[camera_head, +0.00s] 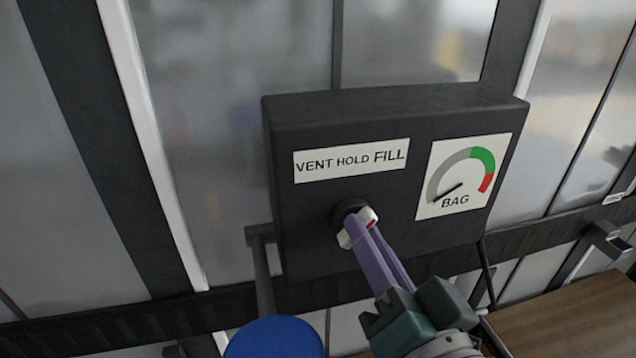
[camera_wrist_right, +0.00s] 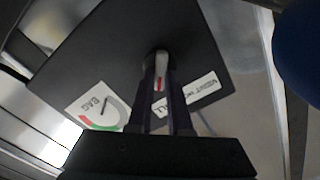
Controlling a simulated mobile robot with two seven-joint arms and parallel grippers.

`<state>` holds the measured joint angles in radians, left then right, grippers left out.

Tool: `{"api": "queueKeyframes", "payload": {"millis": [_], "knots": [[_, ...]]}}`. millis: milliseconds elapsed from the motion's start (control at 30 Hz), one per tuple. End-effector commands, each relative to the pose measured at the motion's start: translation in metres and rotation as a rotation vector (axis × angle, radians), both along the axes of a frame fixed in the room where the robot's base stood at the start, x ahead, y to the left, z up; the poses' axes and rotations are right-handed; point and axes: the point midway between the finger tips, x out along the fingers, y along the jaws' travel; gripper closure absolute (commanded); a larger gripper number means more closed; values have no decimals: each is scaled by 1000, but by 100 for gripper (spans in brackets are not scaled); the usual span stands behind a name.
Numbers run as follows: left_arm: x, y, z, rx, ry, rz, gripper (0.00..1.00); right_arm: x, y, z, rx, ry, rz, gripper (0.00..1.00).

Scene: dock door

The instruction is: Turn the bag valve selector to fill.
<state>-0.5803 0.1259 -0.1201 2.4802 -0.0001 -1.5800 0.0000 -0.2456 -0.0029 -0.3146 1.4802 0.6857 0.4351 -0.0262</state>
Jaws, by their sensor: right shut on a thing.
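A dark control box (camera_head: 300,240) hangs in front of the dock door. The red mark faces right in the head view; the exact setting is hard to tell. The wrist view also shows the knob (camera_wrist_right: 161,70) between the fingers (camera_wrist_right: 162,88). The BAG gauge (camera_head: 462,176) has its needle toward the lower left, at the grey end.
A blue round thing (camera_head: 275,338) stands low, left of my right arm. A brown wooden surface (camera_head: 560,318) is at the lower right. Glazed door panels (camera_head: 230,130) and dark rails lie behind the box. A dark cable hangs at its right.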

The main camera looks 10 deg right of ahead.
Motion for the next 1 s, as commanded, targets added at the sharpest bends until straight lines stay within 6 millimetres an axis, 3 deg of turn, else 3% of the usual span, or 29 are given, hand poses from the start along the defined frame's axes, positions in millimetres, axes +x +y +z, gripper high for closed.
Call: {"api": "queueKeyframes", "payload": {"millis": [333, 933, 967, 1000], "knots": [[0, 0, -5, 0, 0, 0, 50, 0, -1, -1, 161, 5, -1, 100], [0, -3, -5, -11, 1, 7, 50, 0, -1, 0, 198, 7, 0, 100], [0, -3, -5, -11, 1, 7, 50, 0, -1, -1, 198, 7, 0, 79], [0, -3, -5, -11, 0, 7, 50, 0, -1, -1, 197, 7, 0, 75]]}}
